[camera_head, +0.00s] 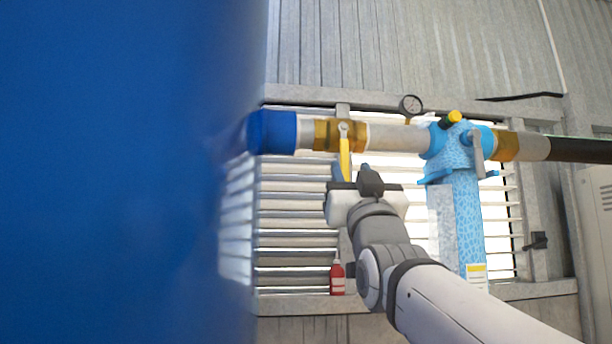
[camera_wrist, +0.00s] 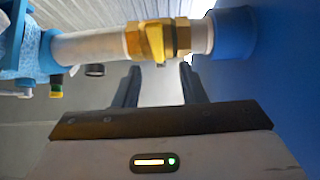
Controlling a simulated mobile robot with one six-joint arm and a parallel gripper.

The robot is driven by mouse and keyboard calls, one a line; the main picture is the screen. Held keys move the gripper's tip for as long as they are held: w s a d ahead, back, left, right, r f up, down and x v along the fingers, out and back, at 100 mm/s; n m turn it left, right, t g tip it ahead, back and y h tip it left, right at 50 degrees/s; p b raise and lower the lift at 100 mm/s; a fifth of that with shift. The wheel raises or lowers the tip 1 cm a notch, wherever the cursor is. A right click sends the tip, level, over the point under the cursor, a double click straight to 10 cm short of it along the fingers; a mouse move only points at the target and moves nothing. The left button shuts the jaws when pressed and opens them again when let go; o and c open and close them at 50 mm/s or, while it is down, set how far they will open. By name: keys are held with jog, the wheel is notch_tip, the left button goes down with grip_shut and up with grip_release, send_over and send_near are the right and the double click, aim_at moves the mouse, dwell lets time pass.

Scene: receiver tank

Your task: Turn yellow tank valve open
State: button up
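The yellow valve handle (camera_head: 345,158) hangs down from a brass valve body (camera_head: 322,134) on the horizontal pipe. In the wrist view the handle (camera_wrist: 157,46) points toward the camera, seen nearly end-on below the brass fitting (camera_wrist: 135,40). My gripper (camera_head: 352,172) is just below the valve, with its fingertips near the handle's lower end. In the wrist view my gripper (camera_wrist: 161,84) is open, with a clear gap between the two fingers. The handle lines up with that gap. I cannot tell whether either finger touches it.
A large blue tank (camera_head: 120,170) fills the left side. A pressure gauge (camera_head: 411,105) stands on the pipe (camera_head: 395,137). A light blue filter unit (camera_head: 455,150) is to the right. A red bottle (camera_head: 337,278) stands on the ledge below. Louvred windows are behind.

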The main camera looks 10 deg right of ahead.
aim_at(345, 160)
jog(key=x, duration=0.1)
jog(key=p+x, duration=0.1)
jog(key=x, duration=0.1)
jog(key=p+x, duration=0.1)
jog(key=x, duration=0.1)
jog(key=shift+w+d+f, duration=0.1)
jog(key=shift+w+f, duration=0.15)
jog(key=shift+w, duration=0.25)
jog(key=shift+w+r+p, duration=0.2)
jog(key=shift+r+p, duration=0.3)
jog(key=shift+p, duration=0.1)
jog(key=shift+w, duration=0.3)
jog(key=shift+s, duration=0.1)
jog(key=shift+c, duration=0.7)
grip_shut()
